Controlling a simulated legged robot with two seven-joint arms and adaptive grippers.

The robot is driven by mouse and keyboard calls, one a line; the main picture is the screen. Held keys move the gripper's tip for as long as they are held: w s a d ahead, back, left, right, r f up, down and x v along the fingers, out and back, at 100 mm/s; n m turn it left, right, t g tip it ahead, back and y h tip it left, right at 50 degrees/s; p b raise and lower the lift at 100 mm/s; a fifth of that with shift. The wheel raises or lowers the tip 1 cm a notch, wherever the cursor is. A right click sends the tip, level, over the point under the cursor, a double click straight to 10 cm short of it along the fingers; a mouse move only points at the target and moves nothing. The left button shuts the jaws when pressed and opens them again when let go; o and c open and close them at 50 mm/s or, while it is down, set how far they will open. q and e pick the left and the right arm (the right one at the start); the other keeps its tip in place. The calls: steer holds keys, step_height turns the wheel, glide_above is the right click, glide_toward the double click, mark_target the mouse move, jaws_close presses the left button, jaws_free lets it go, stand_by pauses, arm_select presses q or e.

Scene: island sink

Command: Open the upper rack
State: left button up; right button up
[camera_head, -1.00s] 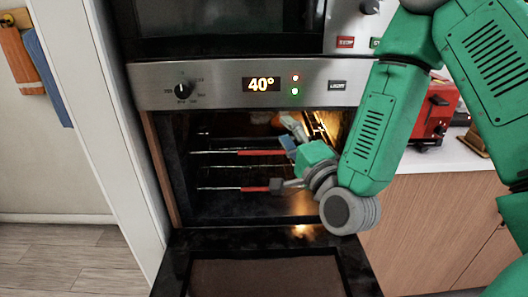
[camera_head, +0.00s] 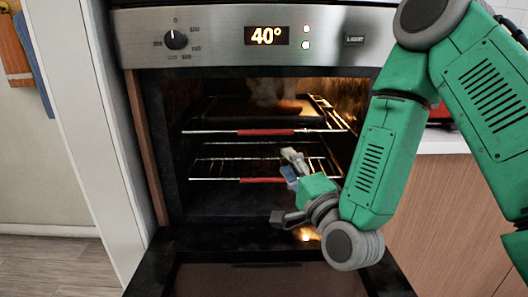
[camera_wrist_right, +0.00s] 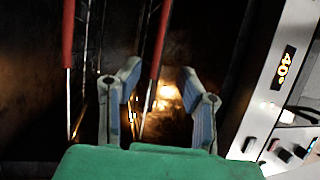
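The upper rack (camera_head: 205,132) is a wire rack inside the open oven, with a red grip (camera_head: 266,132) along its front bar. A tray with food (camera_head: 262,108) is in the oven above this bar. My right gripper (camera_head: 286,188) is open in front of the oven; in the head view its upper finger shows below the upper rack's bar. In the right wrist view the two fingers (camera_wrist_right: 165,105) are spread. The red bar nearer the display (camera_wrist_right: 159,40) runs between them in the picture; contact cannot be told. My left gripper is not in view.
A lower rack (camera_head: 208,179) with its own red grip (camera_head: 250,180) sits below. The dropped oven door (camera_head: 160,265) lies under my gripper. The control panel (camera_head: 215,38) reads 40°. A wooden cabinet (camera_head: 440,215) stands at the right, a white panel (camera_head: 110,150) at the left.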

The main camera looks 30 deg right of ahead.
mark_target(263, 134)
steer(key=b+x, duration=0.3)
steer(key=x, duration=1)
steer(key=shift+a+f, duration=0.1)
steer(key=shift+a, duration=0.05)
steer(key=shift+w, duration=0.4)
steer(key=shift+d, duration=0.3)
steer(key=shift+c, duration=0.3)
steer(key=shift+d, duration=0.1)
steer(key=c, duration=0.7)
